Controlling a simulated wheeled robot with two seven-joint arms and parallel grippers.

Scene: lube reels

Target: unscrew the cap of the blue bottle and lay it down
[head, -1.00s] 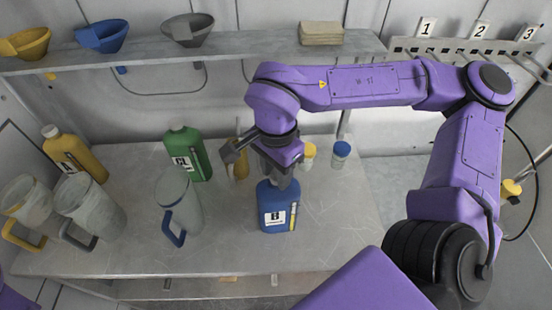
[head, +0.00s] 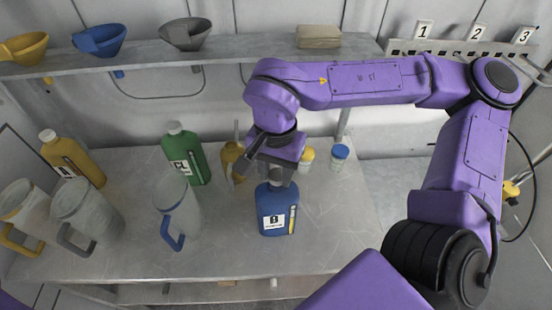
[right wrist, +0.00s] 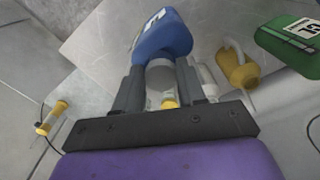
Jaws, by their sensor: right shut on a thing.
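The blue bottle (head: 272,215) stands upright on the grey bench, its white "B" label facing me. My right gripper (head: 277,178) points down over its top and hides most of the cap in the head view. In the right wrist view, the two dark fingers (right wrist: 158,82) are shut on the pale cap (right wrist: 160,68), one on each side. The cap is at the neck of the blue bottle (right wrist: 163,35); I cannot tell how loose it is. My left gripper is not in view.
A green bottle (head: 187,155), a yellow bottle (head: 75,160) and several clear jugs, one with a blue handle (head: 178,205), stand to the left. The bench front right is clear.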

